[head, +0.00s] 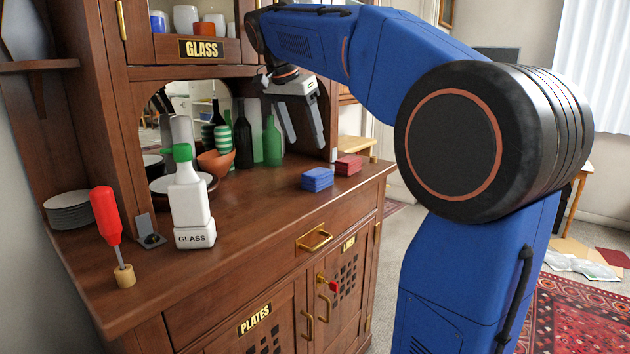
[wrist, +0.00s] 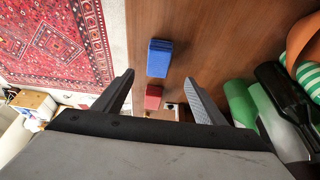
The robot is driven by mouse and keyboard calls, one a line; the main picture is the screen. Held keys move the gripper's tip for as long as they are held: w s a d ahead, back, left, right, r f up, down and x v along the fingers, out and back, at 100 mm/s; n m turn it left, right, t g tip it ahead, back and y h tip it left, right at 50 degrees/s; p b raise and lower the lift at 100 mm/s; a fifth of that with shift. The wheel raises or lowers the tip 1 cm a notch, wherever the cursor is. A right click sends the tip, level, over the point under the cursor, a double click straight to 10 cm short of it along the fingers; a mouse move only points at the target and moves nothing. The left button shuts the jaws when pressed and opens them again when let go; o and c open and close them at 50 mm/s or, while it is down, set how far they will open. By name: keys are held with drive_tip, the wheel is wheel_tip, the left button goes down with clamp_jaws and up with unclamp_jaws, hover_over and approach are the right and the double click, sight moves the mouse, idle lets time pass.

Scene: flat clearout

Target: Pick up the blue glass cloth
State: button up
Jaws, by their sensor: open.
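The blue glass cloth (head: 317,179) is a small folded blue stack lying on the wooden sideboard top, towards its right end. It also shows in the wrist view (wrist: 159,58), above and between the fingertips. My gripper (head: 302,143) is open and empty, above the sideboard and apart from the cloth, in front of the bottles. In the wrist view my gripper (wrist: 158,82) has its two fingers spread wide.
A red folded cloth (head: 348,165) lies just right of the blue one. Green and dark bottles (head: 272,142) and an orange bowl (head: 216,162) stand behind. A white spray bottle (head: 188,199) and a red-handled tool (head: 107,217) stand left. The front middle of the top is clear.

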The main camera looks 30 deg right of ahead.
sight(317, 172)
drive_tip(key=x, duration=0.7)
drive_tip(key=shift+d+f, duration=0.15)
drive_tip(key=shift+f, duration=0.05)
drive_tip(key=shift+d+x, duration=0.2)
drive_tip(key=shift+x, duration=2.6)
drive_tip(key=shift+r, duration=0.1)
drive_tip(key=shift+c, duration=0.4)
drive_tip(key=c, duration=1.1)
